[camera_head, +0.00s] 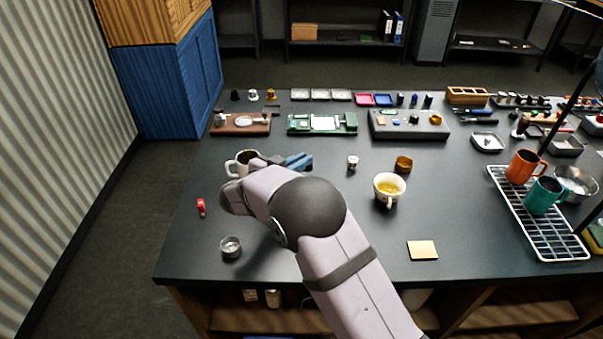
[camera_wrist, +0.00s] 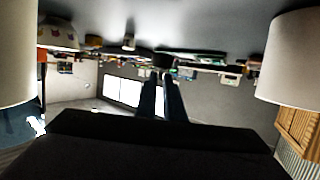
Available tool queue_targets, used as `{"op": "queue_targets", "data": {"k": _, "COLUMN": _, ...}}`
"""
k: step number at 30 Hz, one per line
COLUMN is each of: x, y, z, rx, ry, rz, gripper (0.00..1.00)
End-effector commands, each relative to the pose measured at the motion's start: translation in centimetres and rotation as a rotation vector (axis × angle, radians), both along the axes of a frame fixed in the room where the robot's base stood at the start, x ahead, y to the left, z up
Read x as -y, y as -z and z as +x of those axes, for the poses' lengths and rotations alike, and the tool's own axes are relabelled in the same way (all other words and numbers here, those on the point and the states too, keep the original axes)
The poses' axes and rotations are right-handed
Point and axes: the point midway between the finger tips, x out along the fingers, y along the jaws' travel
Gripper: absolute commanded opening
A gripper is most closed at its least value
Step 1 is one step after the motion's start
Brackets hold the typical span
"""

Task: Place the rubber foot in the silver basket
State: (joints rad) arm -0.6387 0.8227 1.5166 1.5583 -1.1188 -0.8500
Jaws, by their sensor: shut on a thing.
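My gripper (camera_head: 297,161) is low over the middle-left of the table, beside a cream mug, with its fingers partly hidden by my arm. In the wrist view its two fingers (camera_wrist: 163,85) are close together on a small dark piece (camera_wrist: 163,61), which looks like the rubber foot. The piece is hidden in the head view. A small round silver basket (camera_head: 231,247) stands near the table's front left, apart from my gripper and to its lower left. Its inside looks empty, though it is small in the picture.
The cream mug (camera_head: 241,164) stands left of my gripper. A small silver piece (camera_head: 352,162), a gold basket (camera_head: 403,164) and a cup with yellow contents (camera_head: 388,188) stand to the right. A red item (camera_head: 201,207) lies at left. Trays and parts line the back.

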Motion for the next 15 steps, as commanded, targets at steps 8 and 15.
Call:
{"op": "queue_targets", "data": {"k": 8, "x": 0.0, "y": -3.9, "z": 0.0, "rx": 0.002, "ry": -0.001, "rz": 0.000, "gripper": 0.00}}
{"op": "queue_targets", "data": {"k": 15, "x": 0.0, "y": -4.9, "z": 0.0, "rx": -0.001, "ry": -0.001, "rz": -0.002, "gripper": 0.00}}
